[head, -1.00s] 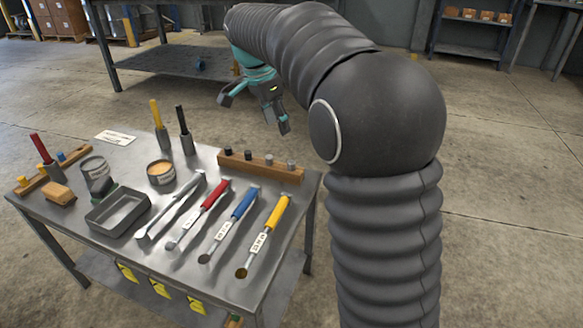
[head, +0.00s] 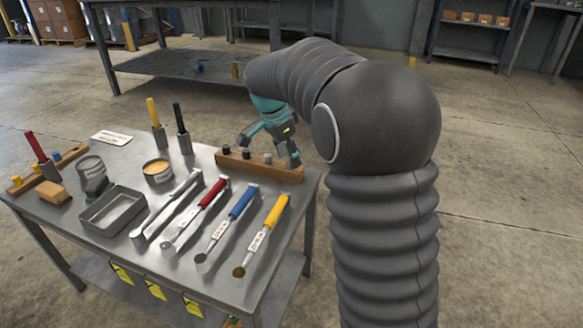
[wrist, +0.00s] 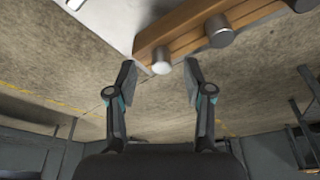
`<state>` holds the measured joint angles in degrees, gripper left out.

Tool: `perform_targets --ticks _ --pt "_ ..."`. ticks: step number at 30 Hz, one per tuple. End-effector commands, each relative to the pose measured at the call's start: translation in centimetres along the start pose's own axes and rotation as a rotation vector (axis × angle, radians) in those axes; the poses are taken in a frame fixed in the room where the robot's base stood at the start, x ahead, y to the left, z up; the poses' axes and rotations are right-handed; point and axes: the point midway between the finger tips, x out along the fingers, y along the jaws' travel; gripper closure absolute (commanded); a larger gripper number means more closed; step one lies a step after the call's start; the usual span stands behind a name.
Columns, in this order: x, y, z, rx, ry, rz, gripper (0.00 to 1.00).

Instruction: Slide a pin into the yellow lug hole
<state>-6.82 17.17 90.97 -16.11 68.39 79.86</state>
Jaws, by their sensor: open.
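The yellow-handled lug (head: 275,213) lies at the right of the row of tools on the metal table, its round hole (head: 239,271) at the near end. A wooden pin rack (head: 232,162) stands at the table's back right and holds a row of short dark and grey pins, including a grey pin (head: 267,158). My gripper (head: 269,151) is open and empty, over the right part of the rack. In the wrist view, my gripper (wrist: 160,72) has a silver end pin (wrist: 160,67) showing between its fingertips; I cannot tell whether they touch it. Another silver pin (wrist: 219,30) stands farther along the rack.
Blue (head: 232,215), red (head: 203,204) and grey (head: 172,204) tools lie left of the yellow one. A metal tray (head: 113,209), cans and a second rack (head: 25,185) fill the left side. Yellow and black upright handles stand at the back.

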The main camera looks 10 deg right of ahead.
Motion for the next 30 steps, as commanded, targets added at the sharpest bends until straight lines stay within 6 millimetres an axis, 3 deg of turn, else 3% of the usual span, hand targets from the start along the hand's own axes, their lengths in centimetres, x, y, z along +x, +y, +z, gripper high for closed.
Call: perform_targets --ticks 3,11,17,30 --pt "1.66 -0.01 0.06 0.000 -0.001 0.002 0.48" --pt "1.90 -0.05 0.04 -0.001 0.000 -0.001 0.48" --pt "1.88 -0.05 0.04 -0.001 0.000 -0.001 0.98" --pt "1.54 -0.05 -0.06 0.000 0.000 -0.001 1.00"
